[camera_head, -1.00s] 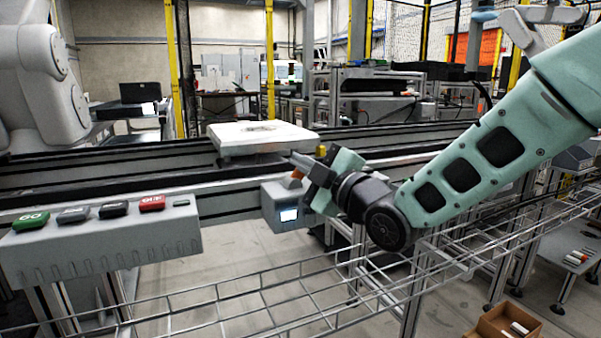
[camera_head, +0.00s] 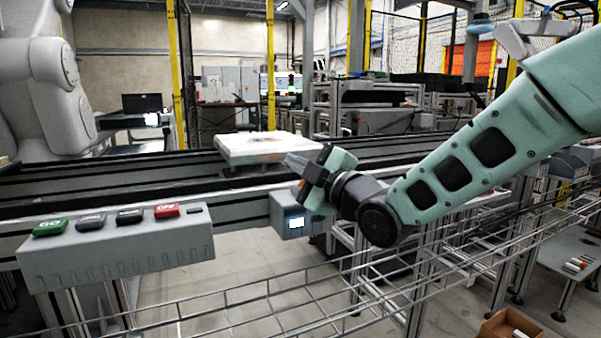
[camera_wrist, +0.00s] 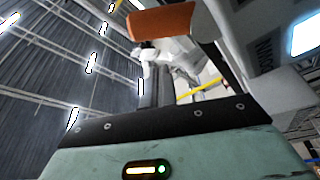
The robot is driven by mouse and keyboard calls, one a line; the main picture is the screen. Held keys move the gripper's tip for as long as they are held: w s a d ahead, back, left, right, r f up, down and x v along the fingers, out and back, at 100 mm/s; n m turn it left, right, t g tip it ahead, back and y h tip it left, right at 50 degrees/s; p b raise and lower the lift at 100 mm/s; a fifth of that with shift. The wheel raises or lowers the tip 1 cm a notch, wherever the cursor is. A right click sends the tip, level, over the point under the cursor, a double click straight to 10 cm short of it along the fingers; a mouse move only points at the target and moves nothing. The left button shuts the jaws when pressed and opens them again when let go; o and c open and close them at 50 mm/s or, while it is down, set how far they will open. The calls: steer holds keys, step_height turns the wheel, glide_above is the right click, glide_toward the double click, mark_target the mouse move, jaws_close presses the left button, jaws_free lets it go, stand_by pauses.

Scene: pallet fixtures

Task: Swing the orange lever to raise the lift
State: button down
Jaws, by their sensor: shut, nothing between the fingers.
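The orange lever (camera_head: 302,183) is mostly hidden behind my gripper in the head view; only a sliver shows. In the wrist view an orange block (camera_wrist: 162,22), which looks like the lever, stands at the top, just beyond the gripper's dark front edge. The lever sits at a grey box (camera_head: 290,222) with a small lit screen. My gripper (camera_head: 293,161) is shut and empty, above and beside the box, its fingers pointing left toward the conveyor. Whether it touches the lever cannot be told. A white pallet plate (camera_head: 262,158) rests at the conveyor behind the gripper.
A grey button panel (camera_head: 120,258) with green, dark and red buttons stands at the left front. A wire mesh tray (camera_head: 270,300) runs along the front below my arm. A cardboard box (camera_head: 510,328) is at the bottom right. The conveyor rails (camera_head: 100,192) cross behind.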

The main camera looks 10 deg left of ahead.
steer(key=v, duration=1)
steer(key=shift+s+a, duration=0.2)
steer(key=shift+a, duration=0.05)
steer(key=s+d+f+m+g+h, duration=0.3)
steer(key=s+f+m+h, duration=0.15)
steer(key=f, duration=0.25)
steer(key=s+d+f+m+g+h, duration=0.3)
steer(key=s+d+f+m+h, duration=0.1)
steer(key=s+f+h, duration=0.15)
steer(key=s+d+f+m+g+h, duration=0.3)
steer(key=s+d, duration=0.2)
steer(key=s, duration=0.4)
steer(key=s+d+f+m+g+h, duration=0.25)
steer(key=s+d+g, duration=0.2)
steer(key=s, duration=0.35)
step_height(320, 180, up, 27)
steer(key=p, duration=2.7)
steer(key=shift+s+d+m+t, duration=0.2)
steer(key=shift+d+m+t, duration=0.15)
steer(key=shift+t, duration=0.1)
